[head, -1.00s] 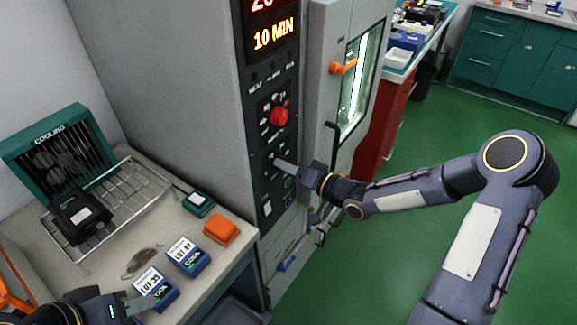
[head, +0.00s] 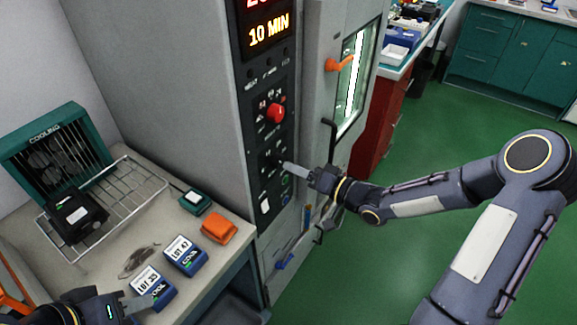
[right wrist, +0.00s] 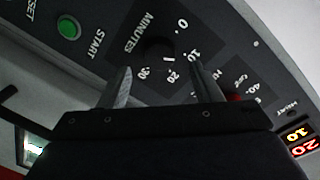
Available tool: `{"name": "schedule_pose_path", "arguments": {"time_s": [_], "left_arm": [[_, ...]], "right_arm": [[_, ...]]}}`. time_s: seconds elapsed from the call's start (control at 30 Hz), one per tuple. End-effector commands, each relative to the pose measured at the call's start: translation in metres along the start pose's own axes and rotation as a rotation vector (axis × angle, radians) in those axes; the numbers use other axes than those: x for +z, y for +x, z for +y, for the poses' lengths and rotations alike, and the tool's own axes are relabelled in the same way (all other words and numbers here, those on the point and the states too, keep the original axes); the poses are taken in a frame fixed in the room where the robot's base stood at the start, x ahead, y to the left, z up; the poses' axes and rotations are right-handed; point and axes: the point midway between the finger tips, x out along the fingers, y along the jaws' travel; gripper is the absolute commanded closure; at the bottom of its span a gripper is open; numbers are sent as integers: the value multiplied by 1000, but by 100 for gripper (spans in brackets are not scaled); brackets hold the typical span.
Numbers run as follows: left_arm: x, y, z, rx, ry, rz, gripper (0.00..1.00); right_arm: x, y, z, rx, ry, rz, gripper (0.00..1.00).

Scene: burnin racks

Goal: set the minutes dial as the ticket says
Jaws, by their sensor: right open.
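The black minutes dial (right wrist: 158,52) is on the cabinet's dark control panel (head: 270,140), ringed by 0, 10, 20 and 30. A short pale mark shows on it near the 10 and 20 side. In the head view the dial (head: 274,158) is small. My right gripper (head: 284,163) is just in front of it. In the right wrist view its fingers (right wrist: 164,84) are apart with nothing between them. The display (head: 269,28) reads 10 MIN. My left gripper (head: 138,304) is by the LOT 35 box (head: 150,284); its jaw opening is unclear. No ticket is recognisable.
A red knob (head: 276,113) is above the minutes dial, and a green START button (right wrist: 68,28) is beside it. The bench holds a LOT 47 box (head: 184,253), an orange block (head: 219,231) and a wire rack (head: 128,188).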

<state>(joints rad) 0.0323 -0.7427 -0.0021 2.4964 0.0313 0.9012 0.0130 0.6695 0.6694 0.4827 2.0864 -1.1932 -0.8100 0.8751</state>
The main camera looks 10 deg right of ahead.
Motion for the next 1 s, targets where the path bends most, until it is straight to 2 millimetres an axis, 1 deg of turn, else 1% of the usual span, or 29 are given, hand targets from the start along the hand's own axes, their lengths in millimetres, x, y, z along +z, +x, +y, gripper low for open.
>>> {"name": "schedule_pose_path", "arguments": {"time_s": [0.03,0.1,0.23,0.37,0.8,0.87,0.93,1.0], "left_arm": [[0,1,0,0,0,0,64],[0,1,0,0,0,0,64],[0,1,0,0,0,0,64],[0,1,0,0,0,0,64],[0,1,0,0,0,0,64],[0,1,0,0,0,0,64],[0,0,0,0,0,0,64],[0,0,0,0,0,0,64]], "right_arm": [[0,-9,1,3,1,1,42],[0,-19,1,3,-1,1,42],[0,-31,0,0,0,1,42],[0,-34,0,-1,1,-1,42],[0,-34,0,6,-4,-2,42],[-2,-35,1,37,-24,-11,42],[-6,-38,3,111,-71,-28,42],[-13,-46,7,230,-140,-55,42]]}}
